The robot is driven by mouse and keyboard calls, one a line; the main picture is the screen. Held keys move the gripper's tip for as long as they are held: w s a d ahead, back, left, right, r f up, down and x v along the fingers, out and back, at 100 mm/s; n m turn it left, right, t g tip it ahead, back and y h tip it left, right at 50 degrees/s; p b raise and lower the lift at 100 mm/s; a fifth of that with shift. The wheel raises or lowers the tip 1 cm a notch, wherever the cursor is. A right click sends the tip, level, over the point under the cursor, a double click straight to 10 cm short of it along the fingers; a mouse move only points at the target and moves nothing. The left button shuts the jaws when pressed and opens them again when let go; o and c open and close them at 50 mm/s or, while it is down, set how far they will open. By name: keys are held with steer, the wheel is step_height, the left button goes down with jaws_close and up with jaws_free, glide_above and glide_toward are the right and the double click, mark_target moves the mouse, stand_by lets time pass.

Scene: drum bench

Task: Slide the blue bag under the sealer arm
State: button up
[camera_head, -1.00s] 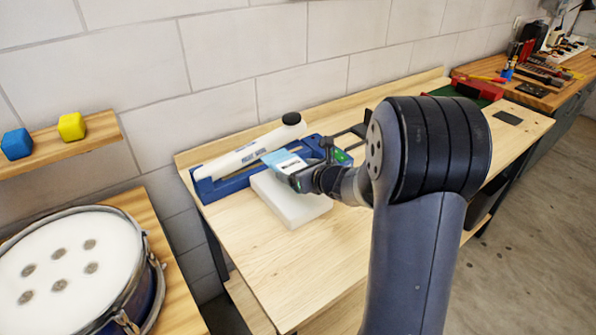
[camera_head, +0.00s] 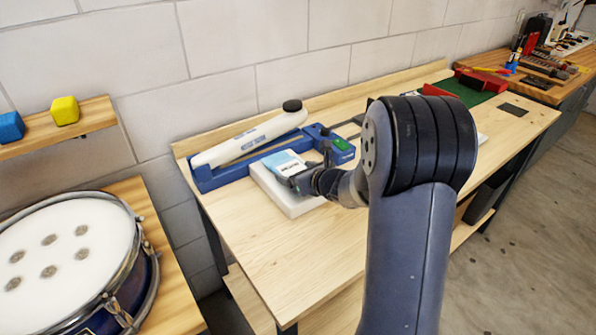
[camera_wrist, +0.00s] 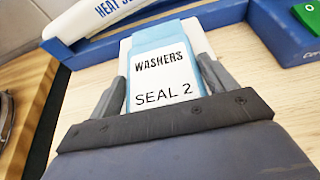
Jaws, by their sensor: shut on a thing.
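The blue bag (camera_head: 284,162) has a white label, which reads "WASHERS SEAL 2" in the wrist view (camera_wrist: 162,78). My gripper (camera_head: 301,175) is shut on the bag; in the wrist view its two fingers (camera_wrist: 165,88) press the bag's sides. The heat sealer has a blue base (camera_head: 207,181) and a raised white arm (camera_head: 240,141) with a black knob at its right end. The bag is in front of the sealer, over a white block (camera_head: 290,204). I cannot tell whether the bag touches the block. In the wrist view the sealer arm (camera_wrist: 88,17) crosses beyond the bag.
The wooden bench (camera_head: 262,252) is clear in front of the block. A drum (camera_head: 62,255) stands at the left. A yellow cube (camera_head: 65,110) and a blue cube (camera_head: 10,127) sit on a wall shelf. A green mat (camera_head: 462,92) lies at the back right.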

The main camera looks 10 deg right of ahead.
mark_target(283, 161)
steer(key=shift+f, duration=0.4)
steer(key=shift+w+a+r, duration=0.1)
steer(key=shift+w, duration=0.2)
steer(key=shift+w+a, duration=0.45)
steer(key=shift+w, duration=0.6)
steer(key=shift+w+a, duration=0.4)
steer(key=shift+w, duration=0.6)
steer(key=shift+w+a, duration=0.45)
steer(key=shift+w, duration=0.6)
steer(key=o, duration=1)
steer(key=shift+c, duration=0.2)
steer(key=b+v, duration=0.1)
steer(key=v, duration=0.9)
steer(key=shift+s+d+r, duration=0.1)
steer(key=shift+s+d, duration=0.1)
steer(key=shift+s, duration=0.1)
